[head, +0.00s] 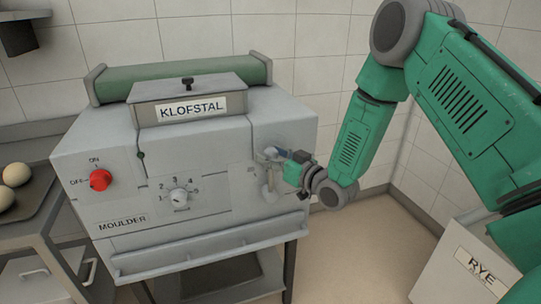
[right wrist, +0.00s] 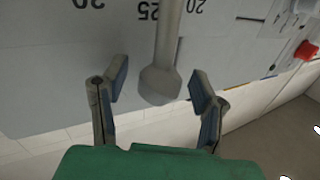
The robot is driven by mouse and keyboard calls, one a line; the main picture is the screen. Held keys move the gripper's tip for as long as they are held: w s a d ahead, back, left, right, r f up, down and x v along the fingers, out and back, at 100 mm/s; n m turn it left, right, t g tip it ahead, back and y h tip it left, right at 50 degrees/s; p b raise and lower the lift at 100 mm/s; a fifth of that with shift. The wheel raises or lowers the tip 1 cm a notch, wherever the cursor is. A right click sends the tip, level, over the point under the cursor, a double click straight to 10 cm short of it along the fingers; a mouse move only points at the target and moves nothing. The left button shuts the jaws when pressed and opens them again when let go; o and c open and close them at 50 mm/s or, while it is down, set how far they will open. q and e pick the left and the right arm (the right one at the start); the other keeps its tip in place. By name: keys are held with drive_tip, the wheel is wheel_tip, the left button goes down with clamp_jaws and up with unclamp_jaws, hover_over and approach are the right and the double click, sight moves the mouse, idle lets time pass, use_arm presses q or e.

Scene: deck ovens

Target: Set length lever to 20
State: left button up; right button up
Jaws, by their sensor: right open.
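The length lever shows in the right wrist view as a grey shaft with a faceted knob (right wrist: 160,85). Its shaft crosses the scale plate (right wrist: 45,70) between an upside-down 25 and a 20 to its right. In the head view the lever (head: 268,190) is small on the right of the moulder's front, and its numbers are unreadable. My right gripper (head: 282,155) is at the upper part of this plate. In the wrist view its open fingers (right wrist: 160,92) stand on either side of the knob, with gaps on both sides. My left gripper is not in view.
The grey moulder (head: 220,210) also carries a red on/off knob (head: 100,180) and a numbered dial (head: 180,197). A shelf lip (head: 210,255) juts out below. Dough balls lie on a tray (head: 38,205) at left. A RYE bin (head: 440,270) stands at lower right.

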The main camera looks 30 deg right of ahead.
drive_tip(key=shift+w, duration=0.1)
clamp_jaws()
drive_tip(key=shift+a, duration=0.15)
idle(0.5)
drive_tip(key=shift+w+a+f+n+g+p, duration=0.15)
drive_tip(key=shift+a+n+g+p, duration=0.15)
drive_tip(key=shift+a+n, duration=0.3)
drive_tip(key=a, duration=0.1)
drive_tip(key=a+n, duration=0.1)
drive_tip(key=a+n+g, duration=0.1)
drive_tip(key=shift+w+a+f+h+p, duration=0.15)
drive_tip(key=shift+w+f+h+p, duration=0.15)
drive_tip(key=shift+w, duration=0.05)
drive_tip(key=shift+w+a+f+n+g+h, duration=0.2)
drive_tip(key=shift+a+f+n, duration=0.2)
drive_tip(key=shift+a, duration=0.2)
drive_tip(key=shift+w+a+f+n+g+h, duration=0.1)
drive_tip(key=shift+a+f+n+g+h, duration=0.15)
drive_tip(key=shift+a+n, duration=0.3)
drive_tip(key=shift+f, duration=0.1)
